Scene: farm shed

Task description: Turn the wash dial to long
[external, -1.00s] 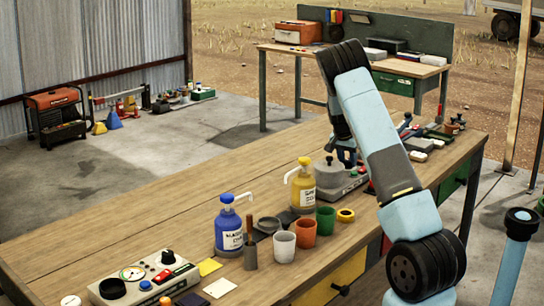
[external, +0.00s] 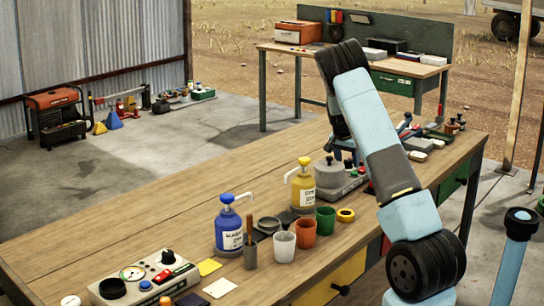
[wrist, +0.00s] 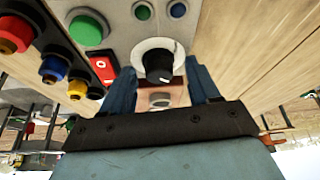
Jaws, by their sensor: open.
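The wash dial (wrist: 159,62) is a black knob on a round white plate, set in a pale grey panel (wrist: 118,32). A white mark shows on the knob; I cannot read any setting label. My gripper (wrist: 163,78) is open, with one blue finger on each side of the dial in the wrist view. I cannot tell whether the fingers touch it. In the external view my gripper (external: 348,151) is partly hidden behind my arm, beside the grey unit (external: 350,187) on the bench. The dial cannot be made out there.
In the wrist view a green button (wrist: 87,28) and a red switch (wrist: 103,68) sit left of the dial. Red, blue and yellow buttons line a dark strip further left. Pump bottles (external: 229,228) and cups (external: 285,246) stand on the wooden bench (external: 150,215).

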